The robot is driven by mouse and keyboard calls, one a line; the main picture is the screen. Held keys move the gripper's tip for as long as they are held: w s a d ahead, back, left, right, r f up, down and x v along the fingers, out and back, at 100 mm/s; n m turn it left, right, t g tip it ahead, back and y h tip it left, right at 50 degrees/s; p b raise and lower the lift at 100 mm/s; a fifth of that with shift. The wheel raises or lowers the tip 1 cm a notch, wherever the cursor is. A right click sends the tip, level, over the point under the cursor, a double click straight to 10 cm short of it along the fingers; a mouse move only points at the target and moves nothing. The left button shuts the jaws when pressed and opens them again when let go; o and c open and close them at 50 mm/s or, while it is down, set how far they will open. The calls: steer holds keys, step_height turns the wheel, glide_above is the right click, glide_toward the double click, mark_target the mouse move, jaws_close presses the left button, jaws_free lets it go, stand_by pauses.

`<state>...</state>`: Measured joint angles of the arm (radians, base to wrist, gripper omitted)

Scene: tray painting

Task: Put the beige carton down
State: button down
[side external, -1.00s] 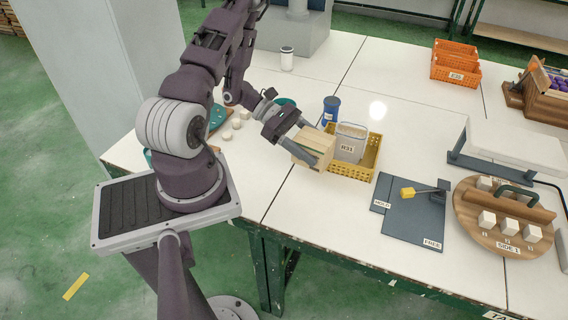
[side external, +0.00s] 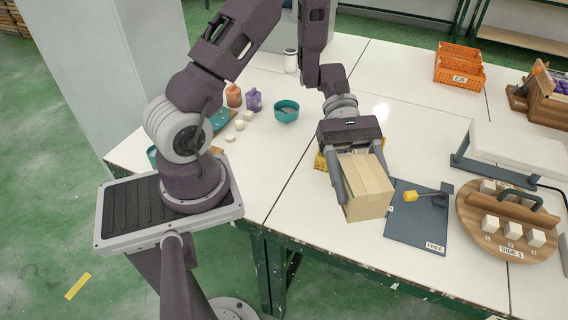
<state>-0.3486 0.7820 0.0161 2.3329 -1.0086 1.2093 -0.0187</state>
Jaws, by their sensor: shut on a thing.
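The beige carton (side external: 366,187) is a cardboard box with a tape strip, seen in the side external view. My gripper (side external: 362,180) is shut on it, with one finger along its left side and the other at its right. The carton appears raised, in front of the yellow basket (side external: 320,161) and left of the dark grey mat (side external: 418,222). It covers part of the mat's left side. Whether its underside touches anything cannot be told. My gripper and the carton hide most of the basket and what was in it.
A round wooden board (side external: 474,222) with white cubes stands at the right, near a white-topped stand (side external: 515,150). A teal bowl (side external: 286,111) is behind left. White table is clear at the front left.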

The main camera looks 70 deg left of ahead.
steer(key=s+f+m+g+y, duration=0.2)
steer(key=s+m+g+y, duration=0.4)
steer(key=s+m+g, duration=0.4)
steer(key=s+a+f+m+g+y, duration=0.1)
steer(key=s+a+f+m+y, duration=0.3)
steer(key=a+m+y, duration=0.3)
steer(key=w+a+f+m+t+y, duration=0.2)
steer(key=a+m+t+y, duration=0.1)
steer(key=a+m+y, duration=0.4)
steer(key=w+a+f+m+t+y, duration=0.1)
steer(key=a+f+m+t+y, duration=0.15)
steer(key=a+y, duration=0.45)
steer(key=w+a+m+t, duration=0.7)
steer(key=w+a+t, duration=0.1)
steer(key=a, duration=0.4)
steer(key=f, duration=0.6)
steer(key=w+f, duration=0.1)
steer(key=f, duration=0.2)
steer(key=shift+f, duration=0.3)
steer(key=shift+f, duration=0.15)
